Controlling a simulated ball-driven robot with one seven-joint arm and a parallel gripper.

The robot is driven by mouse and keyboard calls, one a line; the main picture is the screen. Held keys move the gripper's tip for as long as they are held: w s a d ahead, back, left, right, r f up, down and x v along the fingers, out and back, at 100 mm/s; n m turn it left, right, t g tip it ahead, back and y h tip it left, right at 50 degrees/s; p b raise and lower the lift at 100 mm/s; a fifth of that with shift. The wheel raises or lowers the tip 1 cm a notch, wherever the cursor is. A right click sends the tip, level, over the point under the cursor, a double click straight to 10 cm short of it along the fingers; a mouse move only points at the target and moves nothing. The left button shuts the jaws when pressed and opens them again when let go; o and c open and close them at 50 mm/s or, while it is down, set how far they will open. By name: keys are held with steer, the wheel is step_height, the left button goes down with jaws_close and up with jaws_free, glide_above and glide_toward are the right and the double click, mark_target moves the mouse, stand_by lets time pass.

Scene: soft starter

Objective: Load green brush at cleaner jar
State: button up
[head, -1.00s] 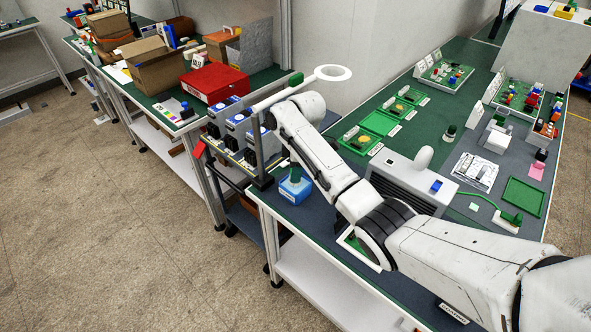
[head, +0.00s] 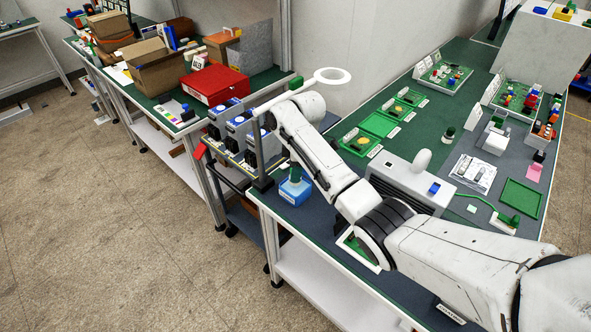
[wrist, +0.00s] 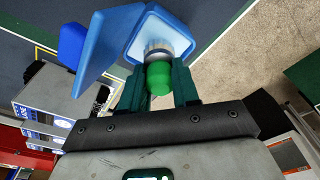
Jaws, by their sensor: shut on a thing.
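The green brush (wrist: 158,76) has a green handle and a silver collar. My gripper (wrist: 159,90) is shut on its handle, with a dark teal finger on each side. The light blue cleaner jar (wrist: 172,22) is directly ahead of the fingertips in the wrist view. The brush's collar meets the jar's top, and its bristle end is hidden, so I cannot tell how deep it sits. In the head view the blue jar (head: 293,191) stands at the near left corner of the bench, with green above it. My arm hides most of the gripper there.
A grey vented box (head: 410,185) stands to the right. Bare floor lies past the bench's left edge.

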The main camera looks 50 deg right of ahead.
steer(key=shift+r, duration=2.85)
